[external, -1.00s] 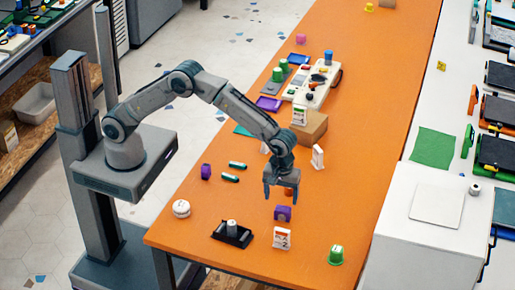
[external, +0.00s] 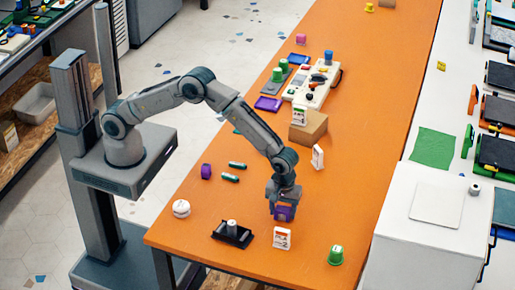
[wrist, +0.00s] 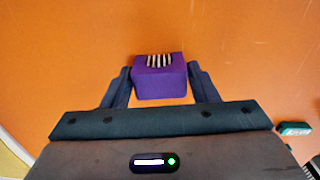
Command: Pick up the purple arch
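The purple arch (external: 283,213) stands on the orange table, below my wrist in the external view. In the wrist view the purple arch (wrist: 160,84) fills the space between my fingers, with a black-and-white striped part on its far side. My gripper (external: 284,211) is down at the arch, one finger on each side. In the wrist view the fingers of my gripper (wrist: 160,78) look flush against both sides, so it appears shut on the arch. The arch looks level and at table height.
A white-and-orange box (external: 281,238) stands just in front of the arch. A black tray (external: 231,235) is to the left and a green cup (external: 335,255) to the right. A white card (external: 318,157) and a cardboard box (external: 308,127) stand behind. Table to the right is clear.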

